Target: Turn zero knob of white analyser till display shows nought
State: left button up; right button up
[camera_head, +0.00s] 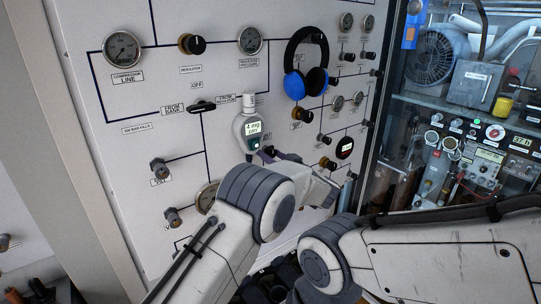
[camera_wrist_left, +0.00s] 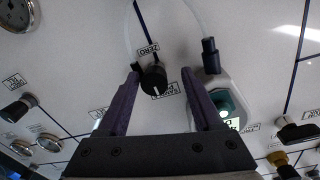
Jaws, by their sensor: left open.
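The white analyser (camera_head: 249,130) hangs on the grey-white panel in the head view, its lit display (camera_head: 253,128) reading what looks like 4 with small unit text below. In the left wrist view the analyser (camera_wrist_left: 238,88) is at right, its display partly hidden by my finger. The black zero knob (camera_wrist_left: 153,79) with a white pointer mark sits below a ZERO label (camera_wrist_left: 148,48). My left gripper (camera_wrist_left: 161,72) is open, its dark fingers on either side of the knob; whether they touch it I cannot tell. In the head view my left gripper (camera_head: 277,156) is just right of the analyser's lower end.
Blue-black headphones (camera_head: 306,68) hang above right of the analyser. A glass-fronted cabinet (camera_head: 470,120) stands at far right.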

pick_arm(q)
jog(key=shift+d, duration=0.4)
grip_shut()
jog(key=n+b, duration=0.1)
jog(key=b, duration=0.1)
jog(key=n+b, duration=0.2)
jog(key=b, duration=0.1)
jog(key=shift+f, duration=0.35)
jog(key=shift+r+n+b, duration=0.25)
jog(key=shift+n+b, duration=0.2)
jog(key=shift+n, duration=0.25)
grip_release()
jog(key=shift+s, duration=0.1)
